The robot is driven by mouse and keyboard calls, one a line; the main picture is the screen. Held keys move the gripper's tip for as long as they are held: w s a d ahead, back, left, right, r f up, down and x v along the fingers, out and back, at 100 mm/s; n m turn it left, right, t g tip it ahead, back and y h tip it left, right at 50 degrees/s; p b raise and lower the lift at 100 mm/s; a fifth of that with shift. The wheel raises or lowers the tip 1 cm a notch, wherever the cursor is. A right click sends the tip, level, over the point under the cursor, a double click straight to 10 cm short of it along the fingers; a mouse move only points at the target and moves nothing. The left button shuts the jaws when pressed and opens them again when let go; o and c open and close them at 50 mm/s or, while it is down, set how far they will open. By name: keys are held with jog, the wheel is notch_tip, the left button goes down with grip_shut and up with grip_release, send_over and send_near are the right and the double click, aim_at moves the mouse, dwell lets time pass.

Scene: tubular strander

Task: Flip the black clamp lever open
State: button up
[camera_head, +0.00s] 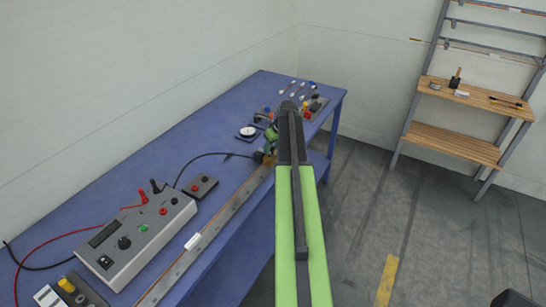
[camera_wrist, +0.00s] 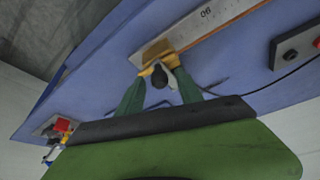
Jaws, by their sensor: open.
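In the wrist view my gripper (camera_wrist: 160,72) is open, with its two dark green fingers spread and yellowish tips at their ends. A black rounded knob, seemingly the clamp lever (camera_wrist: 158,81), shows between the fingers; I cannot tell whether either finger touches it. Just beyond the tips is a brass-coloured clamp block (camera_wrist: 157,48) at the end of a long metal ruler (camera_wrist: 215,25). In the head view the ruler (camera_head: 215,224) runs along the bench's front edge, and my arm largely hides the clamp end. The lever cannot be made out there.
The blue bench (camera_head: 150,165) carries a grey meter box (camera_head: 138,235) with red and black leads, a small button box (camera_head: 200,186), a round dial gauge (camera_head: 247,132) and a tray of small parts (camera_head: 312,107). A wooden-shelved rack (camera_head: 455,143) stands right. The floor between is open.

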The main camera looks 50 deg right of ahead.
jog(key=shift+w+f, duration=0.15)
jog(key=shift+f, duration=0.25)
jog(key=shift+r, duration=0.15)
jog(key=shift+c, duration=0.4)
grip_shut()
dwell(0.5)
